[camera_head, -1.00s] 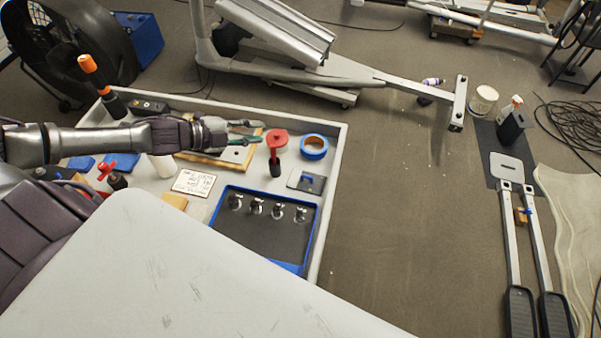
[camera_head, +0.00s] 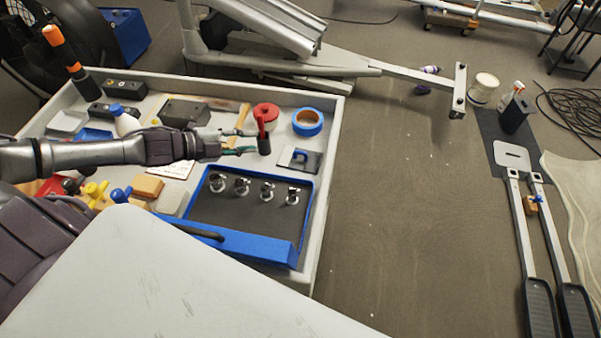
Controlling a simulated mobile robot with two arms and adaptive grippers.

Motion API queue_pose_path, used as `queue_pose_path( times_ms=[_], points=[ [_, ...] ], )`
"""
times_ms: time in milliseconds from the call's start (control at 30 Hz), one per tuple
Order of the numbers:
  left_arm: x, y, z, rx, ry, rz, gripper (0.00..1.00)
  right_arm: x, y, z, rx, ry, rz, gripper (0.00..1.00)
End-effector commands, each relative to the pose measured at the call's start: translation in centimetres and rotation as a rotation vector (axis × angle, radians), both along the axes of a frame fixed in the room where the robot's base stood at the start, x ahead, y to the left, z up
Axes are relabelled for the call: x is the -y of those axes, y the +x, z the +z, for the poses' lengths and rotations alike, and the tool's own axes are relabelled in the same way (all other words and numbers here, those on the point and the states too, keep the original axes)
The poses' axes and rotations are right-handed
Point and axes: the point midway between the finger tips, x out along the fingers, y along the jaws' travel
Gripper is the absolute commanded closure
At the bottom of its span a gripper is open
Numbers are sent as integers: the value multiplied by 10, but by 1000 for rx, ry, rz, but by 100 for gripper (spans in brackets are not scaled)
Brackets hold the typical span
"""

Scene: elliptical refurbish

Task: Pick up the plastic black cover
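A dark grey-black, box-like piece (camera_head: 184,111) lies in the workbench tray behind my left gripper; it may be the plastic black cover, but I cannot tell for certain. My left gripper (camera_head: 247,141) reaches in from the left over the tray. Its two thin, green-tipped fingers are apart, with nothing visibly held between them. The fingertips point right, close to the dark handle of a red tool (camera_head: 265,115); I cannot tell if they touch it. My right gripper is not in view.
A blue-edged tray (camera_head: 240,246) with several metal fittings lies in front of the gripper. Blue tape (camera_head: 308,121) and a small metal plate (camera_head: 300,161) sit to the right. The elliptical frame (camera_head: 300,64) stands behind.

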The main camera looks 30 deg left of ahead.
Motion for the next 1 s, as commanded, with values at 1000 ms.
queue_pose_path(
  times_ms=[1000],
  points=[
    [46,64,-90,1,1,1,73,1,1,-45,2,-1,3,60]
  ],
)
